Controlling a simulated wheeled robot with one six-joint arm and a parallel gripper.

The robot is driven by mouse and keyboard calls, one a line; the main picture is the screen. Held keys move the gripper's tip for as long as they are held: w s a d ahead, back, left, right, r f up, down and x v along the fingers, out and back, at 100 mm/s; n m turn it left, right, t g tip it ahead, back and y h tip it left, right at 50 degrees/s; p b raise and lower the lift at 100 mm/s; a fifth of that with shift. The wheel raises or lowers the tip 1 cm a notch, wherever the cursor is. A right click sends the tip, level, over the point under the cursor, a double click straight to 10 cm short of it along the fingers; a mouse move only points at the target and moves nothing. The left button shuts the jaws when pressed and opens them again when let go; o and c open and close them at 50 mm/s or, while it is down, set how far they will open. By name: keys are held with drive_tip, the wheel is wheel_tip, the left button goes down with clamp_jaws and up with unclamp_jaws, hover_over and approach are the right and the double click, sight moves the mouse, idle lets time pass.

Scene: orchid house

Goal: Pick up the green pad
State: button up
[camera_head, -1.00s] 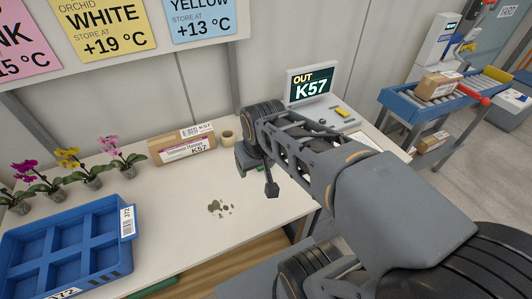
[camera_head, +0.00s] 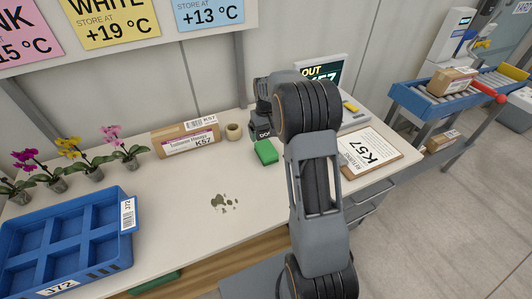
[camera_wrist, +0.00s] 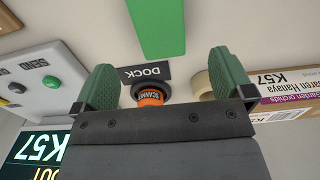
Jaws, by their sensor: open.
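The green pad (camera_head: 265,152) lies flat on the white bench, just in front of the black dock label. In the wrist view the green pad (camera_wrist: 160,25) is at the top centre, beyond my fingertips. My gripper (camera_wrist: 164,80) is open and empty, with its two green-lined fingers spread wide. It is apart from the pad. In the head view my arm hides the fingers. The orange and black scanner (camera_wrist: 151,96) at the DOCK label shows between the fingers.
A tape roll (camera_head: 234,131) and a K57 carton (camera_head: 187,140) stand left of the pad. A clipboard (camera_head: 368,155) lies to the right. A blue crate (camera_head: 65,242) and potted orchids (camera_head: 83,160) are at left.

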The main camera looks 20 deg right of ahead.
sight(266, 148)
drive_tip(key=shift+f+p, duration=0.4)
drive_tip(key=shift+f, duration=4.75)
drive_tip(key=shift+c, duration=0.5)
drive_tip(key=c, duration=0.9)
